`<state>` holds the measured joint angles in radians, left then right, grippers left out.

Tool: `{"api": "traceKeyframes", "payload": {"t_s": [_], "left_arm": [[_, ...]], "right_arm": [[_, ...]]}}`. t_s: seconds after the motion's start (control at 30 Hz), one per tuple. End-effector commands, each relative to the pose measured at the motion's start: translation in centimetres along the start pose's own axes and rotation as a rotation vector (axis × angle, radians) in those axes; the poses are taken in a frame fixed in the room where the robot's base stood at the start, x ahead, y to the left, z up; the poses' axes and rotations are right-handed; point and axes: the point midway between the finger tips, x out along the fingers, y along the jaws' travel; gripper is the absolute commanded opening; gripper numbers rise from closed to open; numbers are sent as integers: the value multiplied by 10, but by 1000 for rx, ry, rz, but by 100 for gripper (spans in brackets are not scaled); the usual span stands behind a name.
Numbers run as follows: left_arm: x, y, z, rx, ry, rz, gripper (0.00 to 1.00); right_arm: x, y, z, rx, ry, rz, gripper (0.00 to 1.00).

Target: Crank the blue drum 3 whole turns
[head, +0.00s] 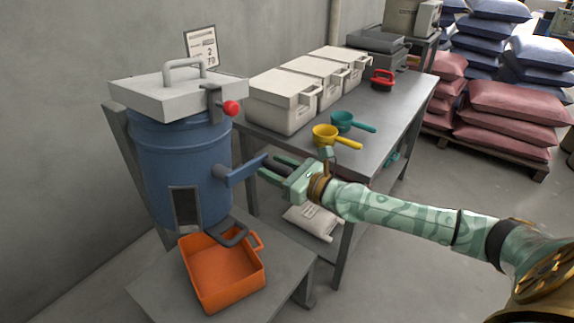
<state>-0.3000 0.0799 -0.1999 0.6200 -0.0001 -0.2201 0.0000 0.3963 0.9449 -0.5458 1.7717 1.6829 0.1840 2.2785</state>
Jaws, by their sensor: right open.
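The blue drum (180,165) stands upright at the left under a pale grey lid with a handle and a red knob (231,108). A blue crank arm (243,170) sticks out from the drum's right side. My right gripper (268,167) is open, with its fingers pointing left at the outer end of the crank. Whether the fingers touch the crank or have its grip between them, I cannot tell. My left gripper is not in view.
An orange bin (225,275) sits on a low grey stand below the drum's dark outlet. The grey table (385,135) behind my right arm holds white lidded boxes (280,100), a yellow scoop (325,133), a teal scoop (345,120) and a red item (382,80). Stacked sacks (515,105) stand at the back right.

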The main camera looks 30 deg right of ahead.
Motion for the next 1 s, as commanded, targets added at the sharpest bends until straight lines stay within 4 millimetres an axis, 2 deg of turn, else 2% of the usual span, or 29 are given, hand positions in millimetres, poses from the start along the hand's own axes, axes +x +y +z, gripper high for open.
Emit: {"api": "traceKeyframes", "payload": {"t_s": [0.17,0.43,0.7,0.83,1.0], "left_arm": [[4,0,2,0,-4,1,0],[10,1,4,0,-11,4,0],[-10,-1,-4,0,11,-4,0],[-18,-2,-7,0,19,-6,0],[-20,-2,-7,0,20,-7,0]], "right_arm": [[-23,0,-3,-1,6,1,47],[-85,2,-3,-4,10,6,47],[-138,1,3,-1,5,5,47],[-154,0,2,-2,3,1,47],[-162,0,0,0,2,2,47]]}}
